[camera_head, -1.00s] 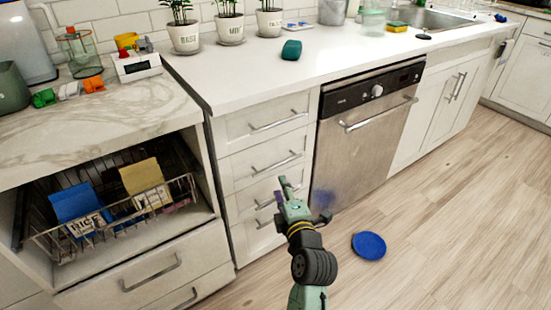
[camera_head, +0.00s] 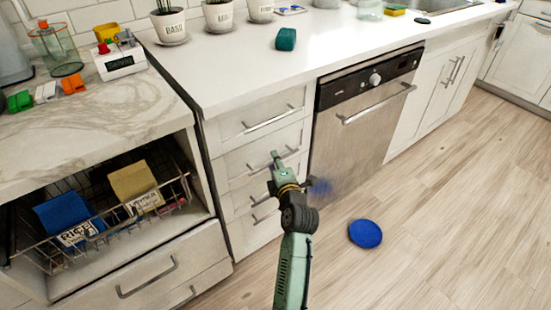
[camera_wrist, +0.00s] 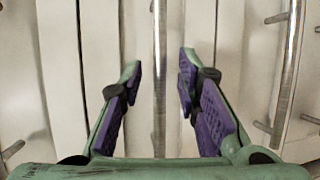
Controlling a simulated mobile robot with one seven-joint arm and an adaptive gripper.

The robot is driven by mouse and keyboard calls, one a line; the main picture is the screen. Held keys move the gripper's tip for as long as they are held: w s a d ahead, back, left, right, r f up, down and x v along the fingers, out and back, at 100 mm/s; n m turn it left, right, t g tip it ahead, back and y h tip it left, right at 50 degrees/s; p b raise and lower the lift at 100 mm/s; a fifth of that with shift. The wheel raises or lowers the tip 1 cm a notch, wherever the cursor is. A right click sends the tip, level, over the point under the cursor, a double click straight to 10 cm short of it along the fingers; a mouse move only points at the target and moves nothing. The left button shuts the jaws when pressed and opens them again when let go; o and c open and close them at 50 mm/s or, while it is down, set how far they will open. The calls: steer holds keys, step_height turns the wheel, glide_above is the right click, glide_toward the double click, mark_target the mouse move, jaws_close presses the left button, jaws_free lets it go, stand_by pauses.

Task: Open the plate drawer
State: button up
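A stack of several white drawers (camera_head: 232,130) with bar handles stands left of the dishwasher. All of them look shut, and no label shows which is the plate drawer. My gripper (camera_head: 276,163) is in front of the stack, by the second handle from the top (camera_head: 290,153). In the wrist view my gripper (camera_wrist: 160,82) is open, with purple-padded fingers apart. A metal bar handle (camera_wrist: 159,40) runs between the fingers; I see no finger closed on it. In the head view my gripper and arm partly hide the lower drawers.
A stainless dishwasher (camera_head: 350,150) is shut at the right. A blue round object (camera_head: 365,234) lies on the floor. At the left is an open compartment with a wire rack (camera_head: 120,228) holding boxes. The floor (camera_head: 440,210) at the right is clear.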

steer(key=shift+w+a+f, duration=0.1)
steer(key=shift+w+a, duration=0.05)
steer(key=shift+w, duration=0.4)
jaws_close()
stand_by(0.5)
